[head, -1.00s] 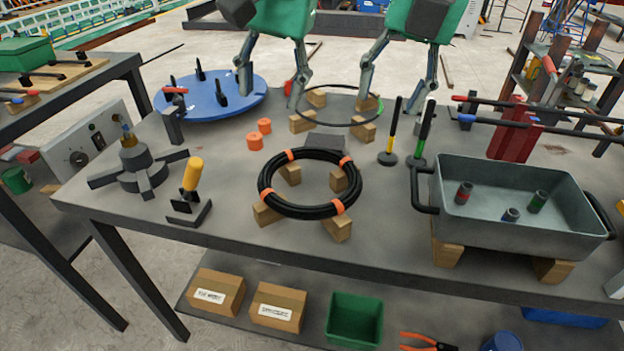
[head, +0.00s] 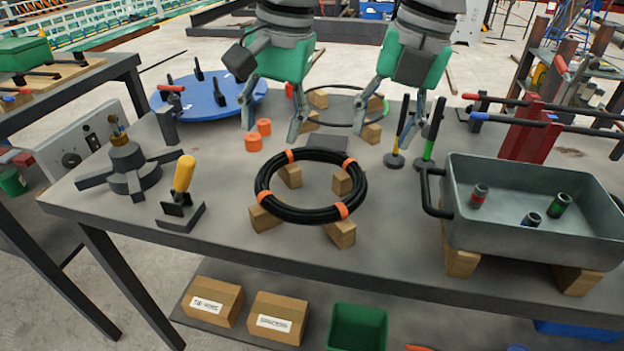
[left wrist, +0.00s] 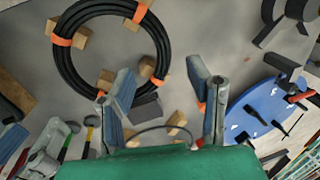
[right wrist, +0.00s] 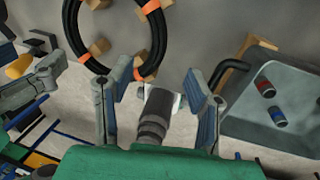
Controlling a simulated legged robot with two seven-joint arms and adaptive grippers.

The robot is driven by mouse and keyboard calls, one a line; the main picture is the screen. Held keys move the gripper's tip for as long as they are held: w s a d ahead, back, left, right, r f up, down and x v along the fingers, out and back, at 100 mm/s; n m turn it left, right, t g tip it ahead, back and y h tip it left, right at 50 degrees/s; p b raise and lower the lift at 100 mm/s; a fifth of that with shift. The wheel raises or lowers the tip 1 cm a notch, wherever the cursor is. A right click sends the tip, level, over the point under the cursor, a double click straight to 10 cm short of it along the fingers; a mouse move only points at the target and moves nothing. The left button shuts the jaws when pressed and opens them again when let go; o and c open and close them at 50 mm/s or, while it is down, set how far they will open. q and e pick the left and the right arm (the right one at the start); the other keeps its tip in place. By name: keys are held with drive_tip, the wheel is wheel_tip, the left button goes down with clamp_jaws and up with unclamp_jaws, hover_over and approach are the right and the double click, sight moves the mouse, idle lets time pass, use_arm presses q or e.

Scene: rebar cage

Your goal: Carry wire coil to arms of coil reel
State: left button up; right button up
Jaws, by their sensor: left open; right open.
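The wire coil (head: 270,207) is a black ring with orange bands, lying flat on wooden blocks at the middle of the table. It also shows in the left wrist view (left wrist: 68,65) and in the right wrist view (right wrist: 72,28). The coil reel (head: 135,170), a dark hub with flat arms and a short spindle, stands at the table's left. My left gripper (head: 272,122) is open and empty beyond the coil's far side. My right gripper (head: 390,118) is open and empty, beyond the coil and to the right. Neither touches the coil.
A yellow-handled clamp (head: 182,185) stands between reel and coil. A blue turntable (head: 185,105) is behind the reel, with orange rings (head: 254,142) nearby. Two upright rods (head: 433,130) and a grey tray (head: 520,225) stand right of the coil. A thin hoop (head: 345,120) lies behind.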

sight(264, 172)
use_arm(q)
drive_tip(key=f, duration=0.3)
drive_tip(key=a+f, duration=0.1)
drive_tip(key=f, duration=0.2)
drive_tip(key=a+f, duration=0.1)
drive_tip(key=f, duration=0.2)
drive_tip(key=shift+w+f, duration=0.15)
drive_tip(key=shift+f, duration=0.2)
use_arm(e)
drive_tip(key=f, duration=0.3)
drive_tip(key=a+f, duration=0.1)
drive_tip(key=f, duration=0.2)
drive_tip(key=a+f, duration=0.1)
drive_tip(key=f, duration=0.2)
drive_tip(key=shift+w+a+f, duration=0.1)
drive_tip(key=shift+w+f, duration=0.05)
drive_tip(key=shift+f, duration=0.15)
use_arm(q)
clamp_jaws()
use_arm(e)
clamp_jaws()
